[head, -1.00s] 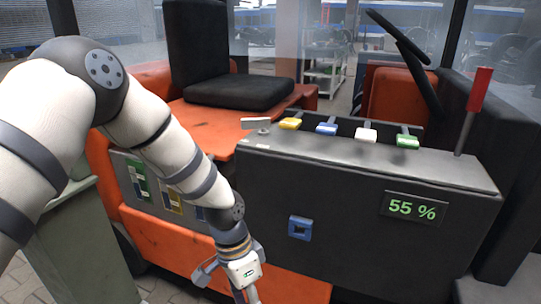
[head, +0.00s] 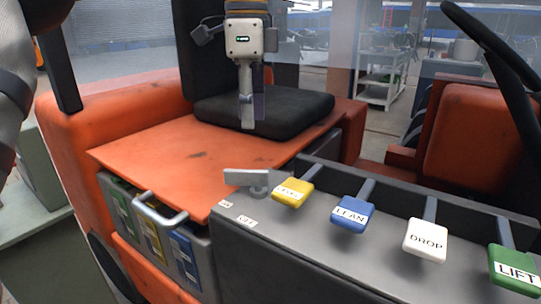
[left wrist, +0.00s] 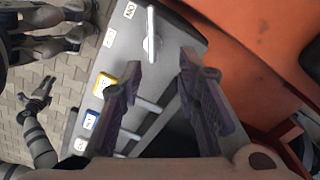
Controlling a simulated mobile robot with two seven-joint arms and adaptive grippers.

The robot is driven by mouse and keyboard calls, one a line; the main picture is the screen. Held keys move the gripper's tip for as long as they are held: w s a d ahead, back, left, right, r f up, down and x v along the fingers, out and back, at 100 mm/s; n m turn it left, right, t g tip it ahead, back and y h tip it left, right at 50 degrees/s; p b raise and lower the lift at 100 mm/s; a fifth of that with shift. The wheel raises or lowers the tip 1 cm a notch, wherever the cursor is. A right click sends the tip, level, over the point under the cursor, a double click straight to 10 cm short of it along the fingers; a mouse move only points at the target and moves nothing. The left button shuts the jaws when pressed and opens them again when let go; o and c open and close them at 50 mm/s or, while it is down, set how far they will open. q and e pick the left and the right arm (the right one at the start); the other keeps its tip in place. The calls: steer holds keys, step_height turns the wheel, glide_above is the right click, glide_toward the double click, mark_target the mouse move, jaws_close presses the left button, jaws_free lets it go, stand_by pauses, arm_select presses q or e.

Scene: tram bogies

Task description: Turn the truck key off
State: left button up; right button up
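The truck key (head: 258,180) is a flat grey handle on a round stub at the left end of the dark console. It lies level, with its long end to the left, near the ON label (head: 225,204); the OFF label (head: 247,221) is closer to the front. The left wrist view also shows the key (left wrist: 151,35), beyond the fingertips. My left gripper (head: 247,126) points down above and behind the key, apart from it. Its fingers (left wrist: 161,68) are spread and empty. My right gripper (left wrist: 36,94) shows small in the left wrist view, seemingly with fingers apart, over the floor.
Yellow (head: 292,191), blue LEAN (head: 352,214), white DROP (head: 425,240) and green LIFT (head: 515,268) levers stand right of the key. A black seat (head: 285,108) is behind my left gripper. An orange panel (head: 165,160) lies left of the key.

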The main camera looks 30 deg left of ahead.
mark_target(247, 170)
arm_select(q)
steer(key=s+f, duration=0.2)
steer(key=shift+f, duration=0.4)
steer(key=f, duration=0.8)
steer(key=shift+w+f+p, duration=0.25)
steer(key=shift+f+p, duration=0.05)
jaws_close()
